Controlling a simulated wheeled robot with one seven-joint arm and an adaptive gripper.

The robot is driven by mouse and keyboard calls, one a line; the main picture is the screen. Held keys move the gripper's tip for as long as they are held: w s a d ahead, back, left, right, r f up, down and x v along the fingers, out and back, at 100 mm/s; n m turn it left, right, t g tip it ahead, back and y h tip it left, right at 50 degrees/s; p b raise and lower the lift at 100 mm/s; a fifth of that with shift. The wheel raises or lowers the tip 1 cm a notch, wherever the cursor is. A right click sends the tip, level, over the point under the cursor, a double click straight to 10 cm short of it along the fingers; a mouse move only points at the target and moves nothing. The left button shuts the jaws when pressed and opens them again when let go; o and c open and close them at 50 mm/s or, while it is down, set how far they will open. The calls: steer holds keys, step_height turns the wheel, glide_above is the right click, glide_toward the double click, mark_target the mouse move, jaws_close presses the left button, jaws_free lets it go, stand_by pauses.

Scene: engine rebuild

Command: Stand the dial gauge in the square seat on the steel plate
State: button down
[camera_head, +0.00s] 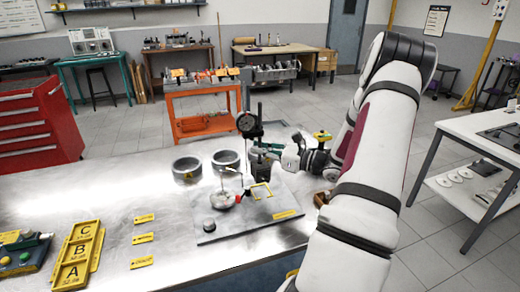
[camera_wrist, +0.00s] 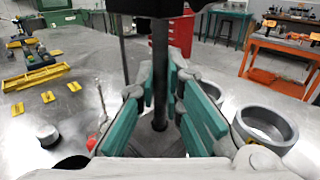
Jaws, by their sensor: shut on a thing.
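The dial gauge (camera_head: 247,122) has a round dark dial on a black upright post. My gripper (camera_head: 262,152) is shut on its post, and the gauge looks upright above the back part of the steel plate (camera_head: 218,232). In the wrist view the post (camera_wrist: 160,70) runs down between the teal finger pads of my gripper (camera_wrist: 162,100). The foot of the gauge is hidden behind the fingers and fittings, so I cannot tell whether it touches the plate. The square seat cannot be made out in either view.
Yellow tags (camera_head: 144,238) and a lettered yellow tray (camera_head: 77,255) lie left, with clear bench between.

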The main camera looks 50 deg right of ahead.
mark_target(260, 163)
steer(key=shift+f+b, duration=1.45)
steer(key=shift+f, duration=1.25)
steer(key=shift+f, duration=0.45)
steer(key=c, duration=1.6)
jaws_free()
steer(key=shift+c, duration=0.2)
steer(key=shift+f, duration=0.15)
steer(key=v, duration=1.2)
